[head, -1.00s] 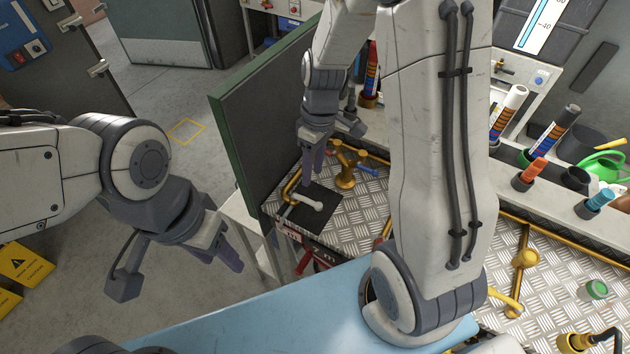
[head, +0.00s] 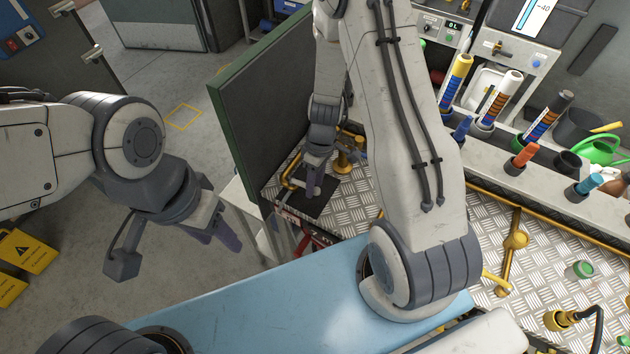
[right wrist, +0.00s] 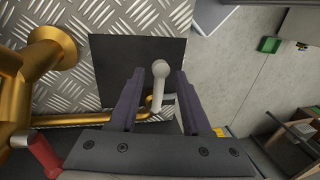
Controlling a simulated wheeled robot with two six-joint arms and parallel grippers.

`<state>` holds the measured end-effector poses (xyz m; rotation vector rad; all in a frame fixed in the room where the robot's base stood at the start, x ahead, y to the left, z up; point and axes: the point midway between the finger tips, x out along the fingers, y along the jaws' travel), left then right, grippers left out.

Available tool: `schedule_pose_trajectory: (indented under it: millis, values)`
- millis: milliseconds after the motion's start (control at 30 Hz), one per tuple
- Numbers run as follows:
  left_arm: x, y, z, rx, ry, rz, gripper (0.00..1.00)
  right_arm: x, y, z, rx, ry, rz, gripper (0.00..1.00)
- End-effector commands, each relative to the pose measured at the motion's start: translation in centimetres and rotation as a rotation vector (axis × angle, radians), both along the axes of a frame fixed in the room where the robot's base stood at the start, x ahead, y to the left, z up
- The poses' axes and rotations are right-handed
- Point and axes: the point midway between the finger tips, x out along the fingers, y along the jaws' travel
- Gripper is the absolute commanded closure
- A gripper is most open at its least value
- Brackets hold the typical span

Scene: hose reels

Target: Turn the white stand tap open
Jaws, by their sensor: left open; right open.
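The white stand tap (right wrist: 160,70) shows in the right wrist view as a white lever with a rounded end, over a dark square plate (right wrist: 118,62) on ribbed metal. My right gripper (right wrist: 160,76) is open, with one finger on each side of the lever; I cannot tell if either touches it. In the head view my right gripper (head: 314,186) points down over the dark plate and hides most of the tap. A brass pipe (head: 288,176) runs beside it. My left gripper (head: 213,238) is open and empty over the floor at left.
A green-edged dark panel (head: 262,105) stands left of the right gripper. A brass fitting (head: 345,155) stands close by on its right. A red handle (right wrist: 42,155) shows in the right wrist view. A blue surface (head: 270,300) lies in front. Colored tubes (head: 498,100) stand at right.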

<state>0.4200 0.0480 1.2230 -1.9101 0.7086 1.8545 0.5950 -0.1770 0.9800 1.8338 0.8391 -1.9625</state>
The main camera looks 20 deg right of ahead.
Motion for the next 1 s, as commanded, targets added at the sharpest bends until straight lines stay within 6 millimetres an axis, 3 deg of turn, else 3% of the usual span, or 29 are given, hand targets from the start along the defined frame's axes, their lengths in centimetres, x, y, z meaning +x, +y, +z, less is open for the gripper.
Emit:
schedule_pose_trajectory:
  millis: [167, 200, 300, 333, 1000]
  values:
    - [0.0, 0.0, -0.01, 0.0, 0.0, 0.0, 0.5, 0.01, 0.02, -0.02, 0.0, 0.0, 0.001, 0.52]
    - [0.0, 0.0, -0.01, 0.0, 0.0, 0.0, 0.5, 0.01, 0.02, -0.02, 0.0, 0.0, 0.001, 0.56]
    - [0.0, 0.0, -0.01, 0.0, 0.0, 0.0, 0.5, 0.01, 0.01, -0.01, 0.0, 0.0, 0.001, 0.94]
    - [0.0, 0.0, 0.0, 0.0, 0.0, 0.0, 0.5, 0.01, 0.01, -0.01, 0.0, 0.0, 0.001, 1.0]
    - [0.0, 0.0, 0.01, 0.0, 0.0, 0.0, 0.5, 0.0, 0.02, 0.04, 0.001, 0.001, 0.0, 1.0]
